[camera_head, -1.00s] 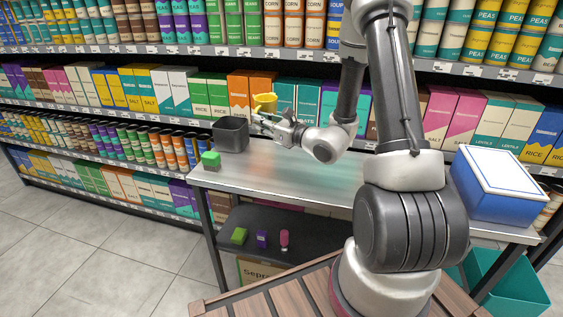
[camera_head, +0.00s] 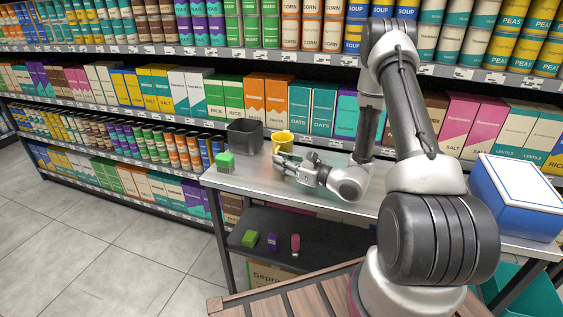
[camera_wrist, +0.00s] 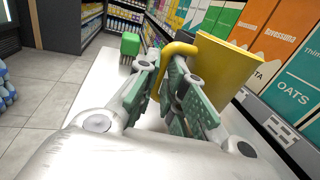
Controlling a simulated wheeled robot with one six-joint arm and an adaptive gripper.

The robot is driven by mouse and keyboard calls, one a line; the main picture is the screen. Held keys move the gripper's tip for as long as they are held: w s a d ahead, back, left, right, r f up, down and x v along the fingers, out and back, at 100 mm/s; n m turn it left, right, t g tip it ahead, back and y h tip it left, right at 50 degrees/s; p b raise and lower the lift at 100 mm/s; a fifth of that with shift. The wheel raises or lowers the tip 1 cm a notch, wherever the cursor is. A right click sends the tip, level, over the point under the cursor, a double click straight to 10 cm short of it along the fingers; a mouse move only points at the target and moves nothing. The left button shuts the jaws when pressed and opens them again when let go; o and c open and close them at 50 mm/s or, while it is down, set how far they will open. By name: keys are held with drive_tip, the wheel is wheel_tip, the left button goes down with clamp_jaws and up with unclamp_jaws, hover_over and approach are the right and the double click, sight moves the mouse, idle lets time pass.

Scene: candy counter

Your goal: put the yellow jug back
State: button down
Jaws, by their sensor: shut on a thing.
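The yellow jug (camera_head: 284,140) is at the back of the metal counter (camera_head: 330,195), just right of the dark grey bin. It looks roughly upright and low over the counter; whether its base touches is hard to tell. My gripper (camera_head: 281,161) is at its near side, low over the counter. In the wrist view the jug (camera_wrist: 226,64) is at upper right, its handle between the green-padded fingers (camera_wrist: 170,80). The gripper is shut on the handle. The jug's lower part is hidden behind a finger.
The dark grey bin (camera_head: 245,138) stands close left of the jug. Shelves of boxes, including orange pasta boxes (camera_head: 278,100), rise close behind. A blue-and-white box (camera_head: 515,195) is on the counter's right. Bare counter lies left of my gripper.

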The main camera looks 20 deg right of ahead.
drive_tip(key=c, duration=1.5)
unclamp_jaws()
drive_tip(key=shift+f, duration=0.1)
